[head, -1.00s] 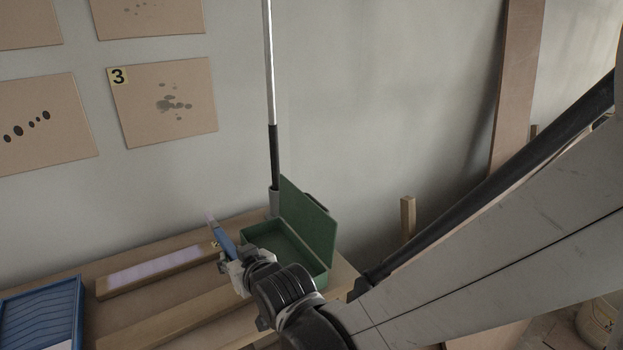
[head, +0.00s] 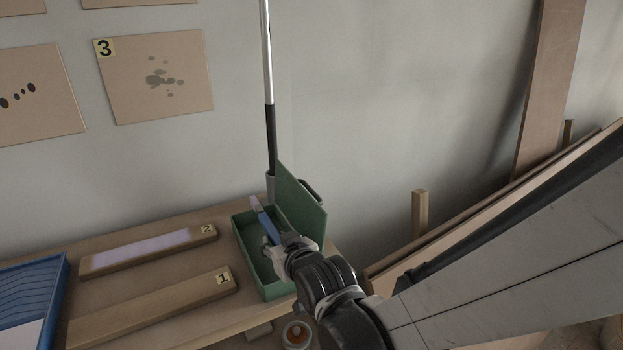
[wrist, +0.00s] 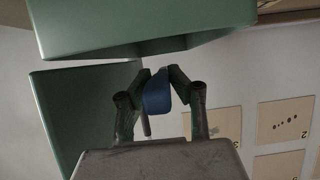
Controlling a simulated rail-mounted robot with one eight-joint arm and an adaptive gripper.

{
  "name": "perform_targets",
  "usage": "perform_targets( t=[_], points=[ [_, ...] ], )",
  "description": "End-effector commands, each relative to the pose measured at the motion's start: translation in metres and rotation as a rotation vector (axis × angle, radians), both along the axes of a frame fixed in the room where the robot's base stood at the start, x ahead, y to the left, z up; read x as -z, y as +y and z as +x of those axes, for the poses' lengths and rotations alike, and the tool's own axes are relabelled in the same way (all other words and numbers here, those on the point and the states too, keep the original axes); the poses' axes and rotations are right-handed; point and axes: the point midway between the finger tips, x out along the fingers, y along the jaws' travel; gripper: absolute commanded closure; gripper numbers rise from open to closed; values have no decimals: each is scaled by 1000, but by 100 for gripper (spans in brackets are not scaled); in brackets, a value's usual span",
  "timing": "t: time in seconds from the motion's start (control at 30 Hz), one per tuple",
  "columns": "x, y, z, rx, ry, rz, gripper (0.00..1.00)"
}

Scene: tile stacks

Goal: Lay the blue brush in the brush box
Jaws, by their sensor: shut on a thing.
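The blue brush (head: 265,221) is held in my gripper (head: 272,246), its pale end pointing up and away. In the wrist view the brush's blue part (wrist: 158,93) sits between the two fingers, which are shut on it. The green brush box (head: 275,293) stands at the table's right end, its lid (head: 303,207) raised on the right side. In the head view the brush and gripper overlap the box opening. The wrist view shows the box (wrist: 150,25) and lid (wrist: 75,110) close by. The brush's height above the box floor is unclear, and the gripper hides part of the interior.
Two wooden boards marked 2 (head: 150,250) and 1 (head: 150,308) lie left of the box. A blue tray (head: 60,285) is at the far left. A pole (head: 269,130) stands behind the box. A small round container (head: 297,335) is below the table's front edge.

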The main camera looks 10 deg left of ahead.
Motion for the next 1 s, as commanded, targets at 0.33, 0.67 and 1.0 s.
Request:
perform_targets(
  t=[0.33,0.67,1.0],
  points=[
    [27,0,0,0,0,0,100],
    [48,0,0,0,0,0,100],
    [54,0,0,0,0,0,100]
  ],
)
